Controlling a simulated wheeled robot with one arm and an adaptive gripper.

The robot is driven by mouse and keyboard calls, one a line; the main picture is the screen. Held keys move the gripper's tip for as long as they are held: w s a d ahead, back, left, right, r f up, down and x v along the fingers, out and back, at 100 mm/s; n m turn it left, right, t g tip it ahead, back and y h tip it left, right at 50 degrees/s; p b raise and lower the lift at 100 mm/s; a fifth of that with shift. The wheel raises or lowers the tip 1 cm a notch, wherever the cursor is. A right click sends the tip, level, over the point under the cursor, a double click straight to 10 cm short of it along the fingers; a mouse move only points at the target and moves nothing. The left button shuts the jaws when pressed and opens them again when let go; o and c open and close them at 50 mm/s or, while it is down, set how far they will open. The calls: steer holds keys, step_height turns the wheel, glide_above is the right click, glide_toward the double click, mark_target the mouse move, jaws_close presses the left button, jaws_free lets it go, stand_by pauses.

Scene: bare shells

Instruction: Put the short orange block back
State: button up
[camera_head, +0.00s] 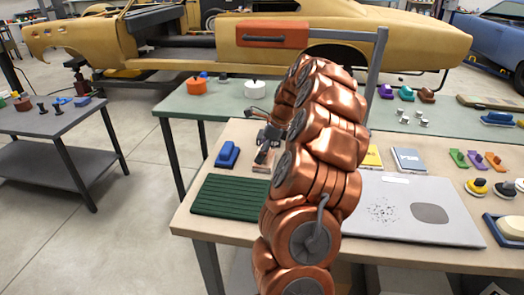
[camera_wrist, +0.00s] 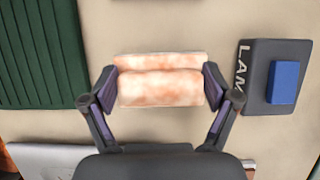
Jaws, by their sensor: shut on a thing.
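My gripper (camera_wrist: 160,90) is shut on a short pale block with orange mottling (camera_wrist: 160,88), one finger at each end. In the wrist view the block lies across the jaws, above or on the light tabletop (camera_wrist: 135,25); I cannot tell whether it touches. In the head view my gripper (camera_head: 266,150) is low over the near table, just right of a blue item (camera_head: 228,154) and beyond a green ribbed mat (camera_head: 231,195). My copper arm hides part of that area.
In the wrist view, a dark lettered base (camera_wrist: 257,98) with a blue top (camera_wrist: 285,82) stands close right, and the mat's edge (camera_wrist: 45,55) is left. A grey panel (camera_head: 405,208) lies right of my arm. A back table (camera_head: 225,100) bears an orange pot (camera_head: 197,87).

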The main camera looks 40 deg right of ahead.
steer(key=shift+f, duration=0.1)
steer(key=o, duration=1)
steer(key=b+v, duration=0.1)
steer(key=v, duration=1.1)
steer(key=s+a+n+g, duration=0.25)
steer(key=a+n, duration=1.15)
steer(key=a, duration=1.3)
steer(key=s+a+f+n+g, duration=0.2)
steer(key=s+a+f+n, duration=0.1)
steer(key=s+a+n, duration=0.55)
steer(key=s+a+f+n+h, duration=0.1)
steer(key=s+f+n, duration=0.1)
steer(key=s, duration=0.3)
steer(key=s+a+f+n, duration=0.1)
steer(key=s+f+n, duration=0.1)
steer(key=s, duration=0.3)
steer(key=s+a+f+n+g+h, duration=0.1)
steer(key=s+a+f+n, duration=0.1)
steer(key=s, duration=0.4)
steer(key=shift+a+f+n+h, duration=0.1)
steer(key=shift+f+n+h, duration=0.2)
steer(key=shift+f, duration=0.5)
